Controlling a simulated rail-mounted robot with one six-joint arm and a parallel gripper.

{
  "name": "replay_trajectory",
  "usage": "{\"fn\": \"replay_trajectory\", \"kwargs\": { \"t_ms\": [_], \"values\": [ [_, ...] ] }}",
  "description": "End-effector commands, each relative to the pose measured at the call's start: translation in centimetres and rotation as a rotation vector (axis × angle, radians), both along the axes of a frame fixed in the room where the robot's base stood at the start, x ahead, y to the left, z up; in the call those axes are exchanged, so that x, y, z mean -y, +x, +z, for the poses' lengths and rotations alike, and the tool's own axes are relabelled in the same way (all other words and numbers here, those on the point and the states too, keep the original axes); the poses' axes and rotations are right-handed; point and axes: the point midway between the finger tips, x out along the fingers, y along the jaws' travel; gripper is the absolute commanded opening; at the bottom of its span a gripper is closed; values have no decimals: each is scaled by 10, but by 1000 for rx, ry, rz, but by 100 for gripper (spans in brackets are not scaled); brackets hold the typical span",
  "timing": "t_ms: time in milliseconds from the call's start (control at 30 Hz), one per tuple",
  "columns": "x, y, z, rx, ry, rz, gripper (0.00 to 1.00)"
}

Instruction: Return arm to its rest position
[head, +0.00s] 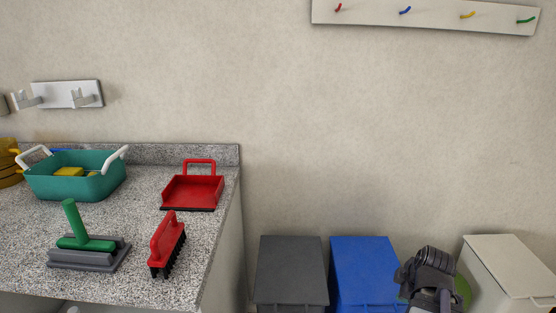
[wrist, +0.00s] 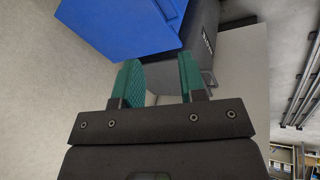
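My gripper (wrist: 160,78) shows in the wrist view with its two green fingers apart. Nothing is held between them. In the head view, the dark end part of my arm shows low on the right, in front of the blue and cream bins. The fingers cannot be made out clearly there. A rounded green patch shows just right of my arm, and I cannot tell what it is.
A grey bin (head: 290,270), a blue bin (head: 362,262) and a cream bin (head: 510,265) line the wall. The granite counter (head: 140,215) holds a teal basin (head: 98,184), a red dustpan (head: 193,190), a red brush (head: 166,240) and a green-handled tool (head: 85,243). A hook rail (head: 425,17) hangs above.

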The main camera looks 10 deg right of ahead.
Motion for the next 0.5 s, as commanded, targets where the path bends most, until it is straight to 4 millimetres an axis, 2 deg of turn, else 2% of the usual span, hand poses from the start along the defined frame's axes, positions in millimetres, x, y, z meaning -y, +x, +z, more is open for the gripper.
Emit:
{"fn": "replay_trajectory", "kwargs": {
  "t_ms": [67,167,300,400,500],
  "values": [
    [-5,-8,-4,-37,123,-275,38],
    [-33,-6,-8,-104,253,-609,38],
    [-89,5,-11,-199,334,-943,38],
    [-138,13,-12,-255,334,-1097,38],
    [-184,19,-13,-287,304,-1125,38]
  ]
}}
